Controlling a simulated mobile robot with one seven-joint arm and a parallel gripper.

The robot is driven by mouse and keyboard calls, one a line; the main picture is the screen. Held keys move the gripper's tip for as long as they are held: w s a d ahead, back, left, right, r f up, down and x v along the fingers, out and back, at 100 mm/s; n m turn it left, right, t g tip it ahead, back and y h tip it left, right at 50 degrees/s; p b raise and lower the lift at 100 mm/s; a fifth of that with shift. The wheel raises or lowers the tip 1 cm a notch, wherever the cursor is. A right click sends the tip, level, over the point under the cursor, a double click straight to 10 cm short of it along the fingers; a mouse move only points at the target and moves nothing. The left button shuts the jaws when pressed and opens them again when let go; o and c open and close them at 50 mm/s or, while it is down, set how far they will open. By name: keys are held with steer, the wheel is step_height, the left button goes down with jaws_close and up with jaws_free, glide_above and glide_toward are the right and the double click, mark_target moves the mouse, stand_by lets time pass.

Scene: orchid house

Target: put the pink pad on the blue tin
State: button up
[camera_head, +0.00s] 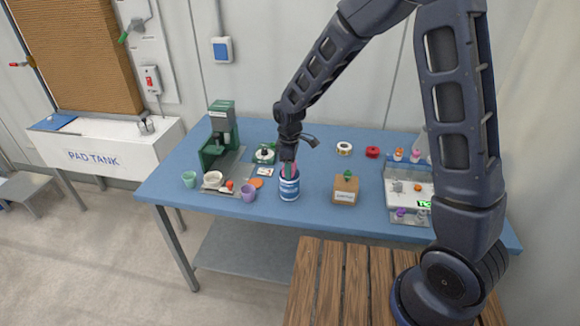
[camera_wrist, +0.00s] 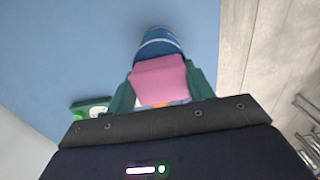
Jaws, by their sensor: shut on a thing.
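My gripper (camera_wrist: 160,88) is shut on the pink pad (camera_wrist: 160,80), with a green finger on each side of it in the wrist view. The blue tin (camera_wrist: 158,38) with a white band shows just beyond the pad, partly hidden by it. In the head view my gripper (camera_head: 288,165) points down right over the blue tin (camera_head: 289,188), which stands upright near the table's front edge. The pad is mostly hidden there. I cannot tell whether the pad touches the tin.
On the blue table (camera_head: 320,213), a purple cup (camera_head: 248,193) and orange disc (camera_head: 257,183) stand left of the tin. A green machine (camera_head: 219,135) is at the back left. A white tray (camera_head: 408,217) with small items is far right.

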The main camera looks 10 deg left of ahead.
steer(key=shift+f, duration=0.1)
steer(key=o, duration=1)
steer(key=shift+c, duration=0.2)
step_height(320, 180, up, 12)
steer(key=shift+r, duration=0.2)
